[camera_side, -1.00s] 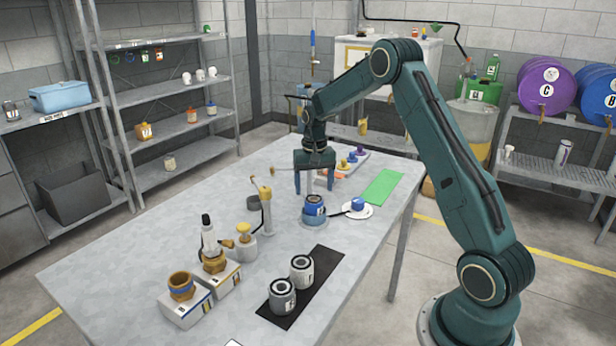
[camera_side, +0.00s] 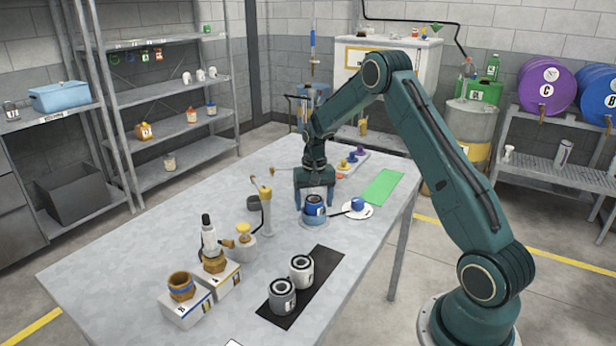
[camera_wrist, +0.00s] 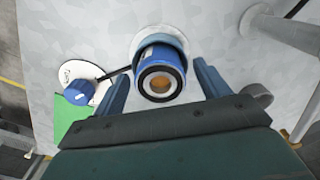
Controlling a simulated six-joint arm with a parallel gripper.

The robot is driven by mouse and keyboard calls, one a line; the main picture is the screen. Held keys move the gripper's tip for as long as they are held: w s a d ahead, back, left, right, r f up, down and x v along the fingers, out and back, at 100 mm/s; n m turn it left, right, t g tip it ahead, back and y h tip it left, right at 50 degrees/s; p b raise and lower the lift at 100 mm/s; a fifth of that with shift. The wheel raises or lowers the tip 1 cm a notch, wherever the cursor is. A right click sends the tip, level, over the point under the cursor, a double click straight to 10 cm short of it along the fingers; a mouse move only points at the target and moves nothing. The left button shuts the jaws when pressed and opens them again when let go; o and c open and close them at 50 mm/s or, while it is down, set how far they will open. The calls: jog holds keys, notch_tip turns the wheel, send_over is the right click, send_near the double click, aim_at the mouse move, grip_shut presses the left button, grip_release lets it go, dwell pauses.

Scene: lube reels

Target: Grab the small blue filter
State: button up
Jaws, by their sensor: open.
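The small blue filter (camera_side: 314,211) stands upright on a round pale base on the table, with its dark ringed top and a label showing. In the wrist view the filter (camera_wrist: 160,54) shows a black rim around an orange-brown centre. My gripper (camera_side: 314,202) is open and low over the filter. In the wrist view the fingers of my gripper (camera_wrist: 161,77) lie on either side of the filter, with a gap on both sides. Nothing is held.
A blue knob-like piece (camera_side: 358,203) sits on a white disc to the right, with a dark handle toward the filter. A yellow-topped post (camera_side: 265,208) stands left. Two grey filters (camera_side: 283,296) stand on a black mat in front. A green mat (camera_side: 383,187) lies behind right.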

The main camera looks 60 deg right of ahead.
aim_at(314, 199)
jog(key=c, duration=1.3)
jog(key=shift+r, duration=0.15)
notch_tip(314, 199, up, 20)
jog(key=shift+f, duration=0.1)
dwell(0.4)
